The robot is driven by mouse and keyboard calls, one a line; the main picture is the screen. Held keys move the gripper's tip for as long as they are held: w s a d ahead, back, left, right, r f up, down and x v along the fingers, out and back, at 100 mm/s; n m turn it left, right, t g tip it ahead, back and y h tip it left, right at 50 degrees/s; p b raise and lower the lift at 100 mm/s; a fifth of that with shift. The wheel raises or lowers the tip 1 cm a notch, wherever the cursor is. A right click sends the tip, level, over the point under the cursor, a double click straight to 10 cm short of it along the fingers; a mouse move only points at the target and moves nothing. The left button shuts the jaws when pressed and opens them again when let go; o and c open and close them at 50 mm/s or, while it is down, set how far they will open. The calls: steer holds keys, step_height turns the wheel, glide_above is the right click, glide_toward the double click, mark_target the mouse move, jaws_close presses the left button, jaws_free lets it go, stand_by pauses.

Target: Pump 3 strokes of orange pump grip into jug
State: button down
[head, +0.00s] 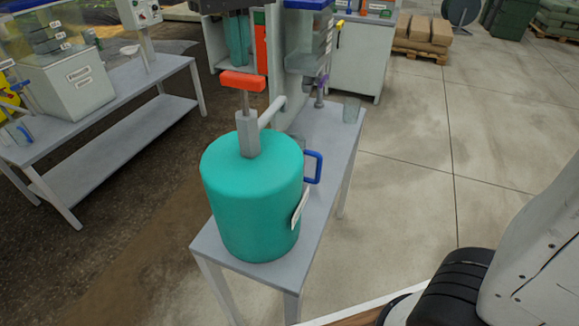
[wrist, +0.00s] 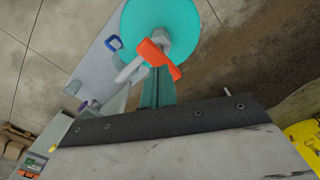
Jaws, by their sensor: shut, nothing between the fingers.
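The orange pump grip (head: 242,81) is a short crossbar on a grey rod above the pump body on the teal drum (head: 250,210). It also shows in the wrist view (wrist: 152,53). A pale spout (head: 271,111) points away from the pump. A clear jug shows mainly by its blue handle (head: 313,168) beside the drum, its body largely hidden; the handle also shows in the wrist view (wrist: 114,43). My gripper (head: 237,64) has teal fingers, shut and empty, beyond the orange grip. In the wrist view my gripper (wrist: 157,72) appears close to the grip; contact is unclear.
The drum stands on a narrow grey table (head: 335,125). Another table (head: 120,100) with a grey box (head: 75,85) is at left. A grey cabinet (head: 358,60) stands behind. Concrete floor at right is open.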

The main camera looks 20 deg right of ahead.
mark_target(242, 75)
steer(key=shift+f, duration=0.1)
stand_by(0.3)
steer(key=shift+f, duration=2.7)
steer(key=shift+r, duration=2.8)
steer(key=shift+f, duration=0.1)
steer(key=shift+f, duration=2.7)
steer(key=shift+r, duration=2.8)
